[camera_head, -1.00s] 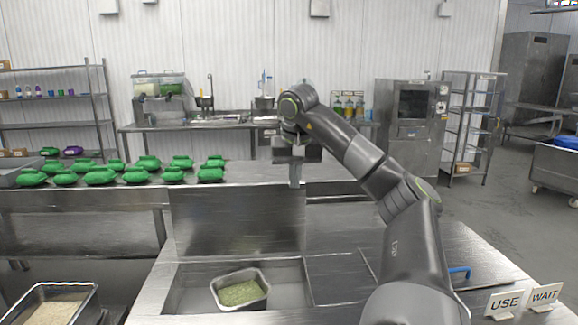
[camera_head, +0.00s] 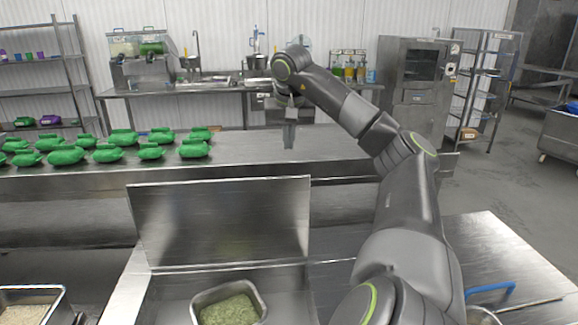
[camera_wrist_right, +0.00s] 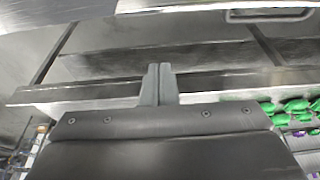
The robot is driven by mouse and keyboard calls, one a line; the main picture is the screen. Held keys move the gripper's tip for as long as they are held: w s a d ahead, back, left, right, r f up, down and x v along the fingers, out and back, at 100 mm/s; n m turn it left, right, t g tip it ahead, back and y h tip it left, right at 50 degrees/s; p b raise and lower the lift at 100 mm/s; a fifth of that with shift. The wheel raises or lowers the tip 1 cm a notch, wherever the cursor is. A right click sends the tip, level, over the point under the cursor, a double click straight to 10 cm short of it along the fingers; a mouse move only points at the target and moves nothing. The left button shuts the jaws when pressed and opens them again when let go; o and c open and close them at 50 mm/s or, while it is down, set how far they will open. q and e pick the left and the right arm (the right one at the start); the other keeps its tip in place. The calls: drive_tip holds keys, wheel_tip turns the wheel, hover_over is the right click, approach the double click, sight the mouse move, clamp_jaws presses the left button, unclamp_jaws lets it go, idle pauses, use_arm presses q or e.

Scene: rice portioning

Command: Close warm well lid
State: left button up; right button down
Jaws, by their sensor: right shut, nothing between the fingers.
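The warm well lid (camera_head: 222,222) is a flat steel panel standing raised, tilted slightly back, at the rear edge of the open well. Inside the well a steel pan (camera_head: 228,304) holds green food. My right gripper (camera_head: 289,140) is shut and empty, pointing down above and behind the lid's top right corner, apart from it in the head view. In the right wrist view its closed fingers (camera_wrist_right: 158,82) show over steel surfaces. My left gripper is not in view.
A steel counter behind (camera_head: 250,150) carries several green bundles (camera_head: 67,155) on its left. A pan of rice (camera_head: 30,305) stands at the front left. A blue handle (camera_head: 490,288) is at the right. The worktop (camera_head: 490,245) right of my arm is mostly clear.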

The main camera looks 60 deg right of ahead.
wheel_tip(320, 180, down, 7)
drive_tip(key=s+a+p, duration=0.1)
idle(0.5)
drive_tip(key=shift+a, duration=0.1)
idle(0.4)
